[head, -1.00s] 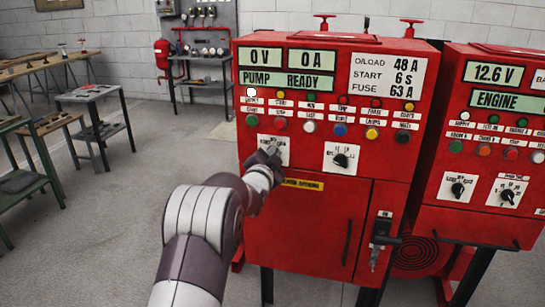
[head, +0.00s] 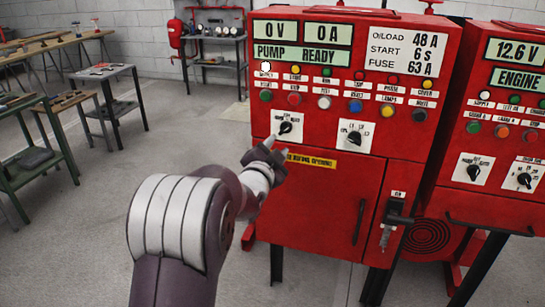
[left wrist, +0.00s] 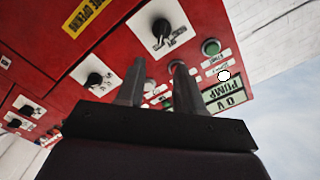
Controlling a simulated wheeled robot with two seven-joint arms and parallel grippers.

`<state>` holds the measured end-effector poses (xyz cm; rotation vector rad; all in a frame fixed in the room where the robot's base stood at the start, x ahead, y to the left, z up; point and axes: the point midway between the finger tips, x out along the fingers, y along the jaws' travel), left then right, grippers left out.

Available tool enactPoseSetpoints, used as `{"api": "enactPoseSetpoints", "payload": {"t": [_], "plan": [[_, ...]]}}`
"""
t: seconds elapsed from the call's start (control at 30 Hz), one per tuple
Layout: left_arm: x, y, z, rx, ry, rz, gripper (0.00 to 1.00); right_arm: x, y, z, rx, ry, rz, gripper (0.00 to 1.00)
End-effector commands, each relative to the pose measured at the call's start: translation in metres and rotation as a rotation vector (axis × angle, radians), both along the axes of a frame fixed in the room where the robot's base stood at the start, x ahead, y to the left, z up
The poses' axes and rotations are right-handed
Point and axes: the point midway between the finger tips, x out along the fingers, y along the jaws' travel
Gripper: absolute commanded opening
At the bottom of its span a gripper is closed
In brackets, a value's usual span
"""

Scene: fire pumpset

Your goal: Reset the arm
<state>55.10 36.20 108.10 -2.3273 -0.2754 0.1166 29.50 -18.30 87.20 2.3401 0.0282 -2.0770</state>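The red pump control cabinet (head: 330,205) fills the centre of the head view. Its left black rotary knob (head: 285,128) on a white plate is uncovered, and its right black rotary knob (head: 354,138) sits beside it. My left gripper (head: 264,150) is just below and in front of the left knob, apart from it. In the left wrist view my left gripper (left wrist: 158,68) has its two fingers spread with nothing between them. That tilted view also shows the left knob (left wrist: 161,29) beyond the fingertips and the right knob (left wrist: 95,80). My right gripper is out of view.
A second red cabinet (head: 510,140) stands close on the right. A black handle with keys (head: 391,222) sticks out from the pump cabinet's lower right. Workbenches (head: 40,150) and a small grey table (head: 105,76) stand at the left. The floor between is clear.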

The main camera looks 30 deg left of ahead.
Motion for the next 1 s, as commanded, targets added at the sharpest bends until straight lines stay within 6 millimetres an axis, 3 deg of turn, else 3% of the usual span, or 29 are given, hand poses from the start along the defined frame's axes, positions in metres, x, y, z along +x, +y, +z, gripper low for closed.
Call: {"api": "enactPoseSetpoints", "payload": {"t": [0.2, 0.73, 0.77, 0.87, 0.93, 1.0], "plan": [[-0.026, -0.006, 0.000, 0.000, 0.001, 0.001, 0.36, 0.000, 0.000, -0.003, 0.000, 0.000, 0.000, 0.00], [-0.028, -0.006, -0.001, -0.016, 0.003, 0.001, 0.36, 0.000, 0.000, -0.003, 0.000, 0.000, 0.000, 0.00], [-0.028, -0.005, -0.006, -0.045, 0.019, 0.007, 0.36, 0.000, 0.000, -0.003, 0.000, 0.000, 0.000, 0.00], [-0.043, 0.000, -0.054, -0.228, 0.186, 0.076, 0.36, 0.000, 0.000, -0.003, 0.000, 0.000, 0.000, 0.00], [-0.075, -0.009, -0.095, -0.446, 0.398, 0.176, 0.36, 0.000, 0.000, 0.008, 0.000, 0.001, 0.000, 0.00], [-0.121, -0.045, -0.120, -0.656, 0.652, 0.277, 0.36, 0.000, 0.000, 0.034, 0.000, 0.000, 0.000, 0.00]]}}
